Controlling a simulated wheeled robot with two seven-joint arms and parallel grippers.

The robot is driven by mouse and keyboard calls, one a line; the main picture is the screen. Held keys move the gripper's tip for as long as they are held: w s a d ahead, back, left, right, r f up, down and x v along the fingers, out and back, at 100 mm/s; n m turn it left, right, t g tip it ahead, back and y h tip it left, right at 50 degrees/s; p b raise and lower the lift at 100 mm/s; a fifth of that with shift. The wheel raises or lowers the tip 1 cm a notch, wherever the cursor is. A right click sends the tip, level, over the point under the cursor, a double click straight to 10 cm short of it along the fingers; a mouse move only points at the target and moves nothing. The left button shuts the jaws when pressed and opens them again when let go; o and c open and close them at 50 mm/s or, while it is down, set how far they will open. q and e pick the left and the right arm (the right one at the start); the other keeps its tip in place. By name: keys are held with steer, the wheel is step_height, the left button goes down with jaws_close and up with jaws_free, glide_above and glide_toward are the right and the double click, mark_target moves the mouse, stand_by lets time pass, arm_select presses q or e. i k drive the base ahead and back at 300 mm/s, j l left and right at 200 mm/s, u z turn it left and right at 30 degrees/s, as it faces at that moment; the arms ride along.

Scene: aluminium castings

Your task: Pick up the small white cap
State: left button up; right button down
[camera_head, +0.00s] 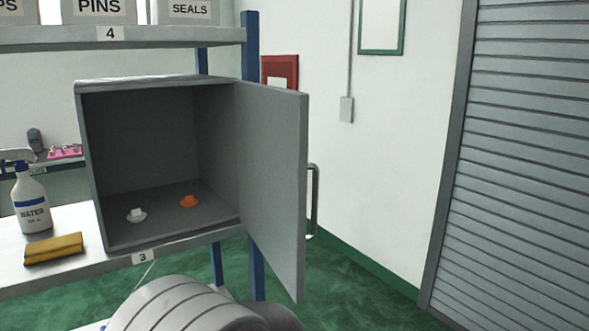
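The small white cap (137,216) sits on the floor of an open grey cabinet (168,225), near the front left. It has a flat round brim and a raised middle. A similar orange cap (189,202) sits to its right and a little farther back, apart from it. Neither of my grippers shows in the head view. Only a grey, rounded, banded part, which looks like one of my arm links, shows at the bottom edge.
The cabinet door (272,185) stands open to the right, with a handle (314,200). Left of the cabinet are a yellow sponge or cloth (54,249) and a white spray bottle (31,203). An upper shelf (160,37) holds labelled bins. Green floor (350,290) is clear to the right.

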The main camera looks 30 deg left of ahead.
mark_target(136, 216)
steer(key=i+l+u, duration=0.25)
steer(key=u, duration=0.15)
steer(key=i+l+u, duration=0.25)
steer(key=u, duration=0.15)
steer(key=i+l+u, duration=0.2)
steer(key=l+u, duration=0.3)
steer(key=u, duration=0.95)
steer(key=k+j, duration=0.1)
steer(key=j, duration=0.75)
steer(key=k, duration=0.05)
